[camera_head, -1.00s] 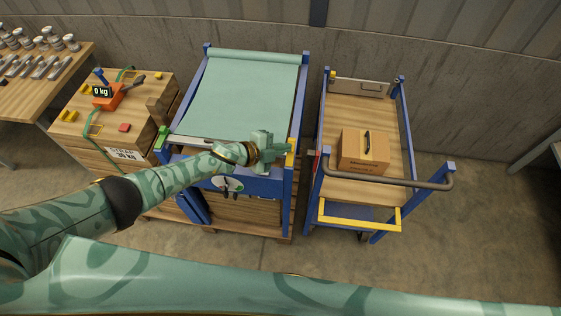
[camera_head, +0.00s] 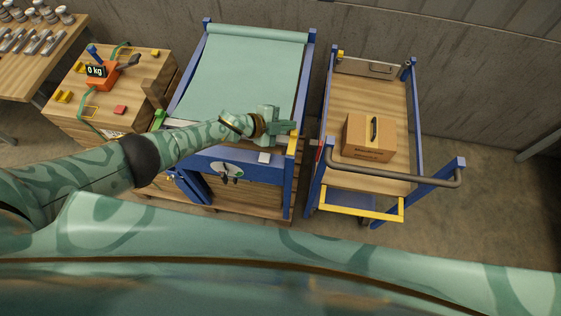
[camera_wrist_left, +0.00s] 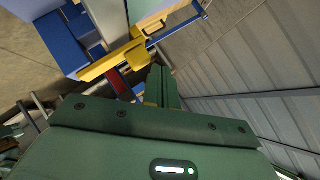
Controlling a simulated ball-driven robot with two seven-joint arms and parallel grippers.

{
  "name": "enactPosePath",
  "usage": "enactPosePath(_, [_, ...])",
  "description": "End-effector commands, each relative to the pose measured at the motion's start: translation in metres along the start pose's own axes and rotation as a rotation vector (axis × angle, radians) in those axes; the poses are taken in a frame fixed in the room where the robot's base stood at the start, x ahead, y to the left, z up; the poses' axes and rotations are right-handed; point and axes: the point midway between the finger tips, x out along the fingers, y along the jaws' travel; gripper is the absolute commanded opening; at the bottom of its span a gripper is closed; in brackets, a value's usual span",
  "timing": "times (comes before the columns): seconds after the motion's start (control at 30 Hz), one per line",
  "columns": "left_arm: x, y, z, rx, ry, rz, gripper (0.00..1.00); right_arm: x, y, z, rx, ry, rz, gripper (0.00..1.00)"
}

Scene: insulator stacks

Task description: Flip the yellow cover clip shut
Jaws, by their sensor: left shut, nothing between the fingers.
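The yellow cover clip (camera_head: 293,143) is a small piece at the front right corner of the blue-framed bench (camera_head: 303,95) that carries the green sheet. My left gripper (camera_head: 290,127) is shut and empty, its fingers pointing right, just beyond the clip in the head view. I cannot tell whether they touch it. In the left wrist view the shut fingers (camera_wrist_left: 160,84) stand beside yellow metal parts (camera_wrist_left: 113,62) on blue framing; I cannot tell which of these is the clip. My right gripper is out of view.
A cart (camera_head: 357,214) with a grey handle (camera_head: 395,176) and a cardboard box (camera_head: 368,138) stands close to the right of the bench. A wooden crate (camera_head: 150,100) with an orange scale (camera_head: 102,77) is at the left. A white block (camera_head: 264,157) sits on the bench's front.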

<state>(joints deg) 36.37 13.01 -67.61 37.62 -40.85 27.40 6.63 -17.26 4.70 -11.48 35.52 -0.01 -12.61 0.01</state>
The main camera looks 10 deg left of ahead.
Motion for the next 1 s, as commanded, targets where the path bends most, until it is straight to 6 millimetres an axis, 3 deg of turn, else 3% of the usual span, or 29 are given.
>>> enactPosePath(0.8, [0.003, 0.002, 0.003, 0.000, 0.000, 0.000, 0.00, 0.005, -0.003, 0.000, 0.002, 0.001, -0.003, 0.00])
enactPosePath(1.0, [-0.010, -0.012, -0.003, -0.001, -0.001, -0.002, 0.00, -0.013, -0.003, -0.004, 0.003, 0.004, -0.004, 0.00])
